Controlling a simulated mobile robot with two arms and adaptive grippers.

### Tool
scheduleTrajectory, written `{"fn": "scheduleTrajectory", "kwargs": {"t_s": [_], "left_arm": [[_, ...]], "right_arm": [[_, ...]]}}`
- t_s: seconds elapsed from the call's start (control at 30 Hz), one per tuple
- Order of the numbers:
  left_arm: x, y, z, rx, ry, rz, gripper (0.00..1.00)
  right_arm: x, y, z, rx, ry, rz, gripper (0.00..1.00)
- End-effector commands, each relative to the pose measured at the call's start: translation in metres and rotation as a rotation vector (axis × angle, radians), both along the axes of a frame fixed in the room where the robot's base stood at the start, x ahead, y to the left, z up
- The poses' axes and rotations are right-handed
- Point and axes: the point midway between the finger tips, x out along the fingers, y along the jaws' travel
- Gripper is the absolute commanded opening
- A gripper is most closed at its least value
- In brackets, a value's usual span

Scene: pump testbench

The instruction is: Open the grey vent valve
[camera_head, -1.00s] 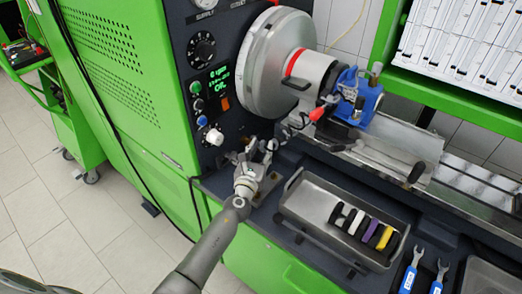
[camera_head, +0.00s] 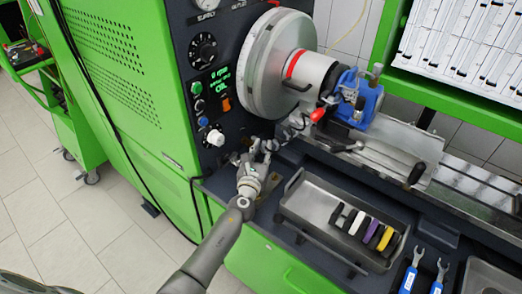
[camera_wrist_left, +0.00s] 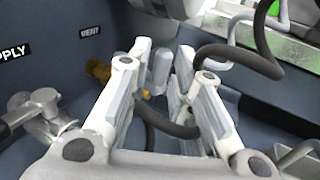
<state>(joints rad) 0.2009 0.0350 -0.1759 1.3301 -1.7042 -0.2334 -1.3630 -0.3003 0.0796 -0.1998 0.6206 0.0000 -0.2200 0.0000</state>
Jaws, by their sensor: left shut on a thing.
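The vent valve is in the left wrist view below the VENT label, with brass fittings on the dark panel and a grey handle (camera_wrist_left: 161,68) between my fingers. My left gripper (camera_wrist_left: 163,52) is shut on this handle; the fingers hide much of the valve. In the head view my left gripper (camera_head: 262,150) is at the lower part of the dark control panel, below the white knob. The valve itself is too small and covered to make out there. My right gripper is not in view.
Another grey-handled valve (camera_wrist_left: 40,108) stands at the left of the wrist view, near the SUPPLY label. A dark hose (camera_wrist_left: 230,62) curves close to my fingers. The large chuck (camera_head: 268,65) is above.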

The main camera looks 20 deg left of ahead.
Motion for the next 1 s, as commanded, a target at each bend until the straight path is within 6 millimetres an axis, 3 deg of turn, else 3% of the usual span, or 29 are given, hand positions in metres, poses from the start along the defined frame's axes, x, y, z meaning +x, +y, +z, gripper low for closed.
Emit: {"fn": "scheduleTrajectory", "kwargs": {"t_s": [0.4, 0.87, 0.9, 1.0], "left_arm": [[0.017, -0.016, 0.002, -0.003, -0.006, 0.241, 0.00], [0.018, -0.017, 0.004, -0.001, -0.006, 0.279, 0.00], [0.018, -0.017, 0.004, -0.001, -0.006, 0.279, 0.26], [0.018, -0.017, 0.004, -0.001, -0.005, 0.279, 0.35]], "right_arm": [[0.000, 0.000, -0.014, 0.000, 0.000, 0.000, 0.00], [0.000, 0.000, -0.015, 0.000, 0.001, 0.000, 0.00], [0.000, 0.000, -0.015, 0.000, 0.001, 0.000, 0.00], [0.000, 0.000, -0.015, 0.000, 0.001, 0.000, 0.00]]}}
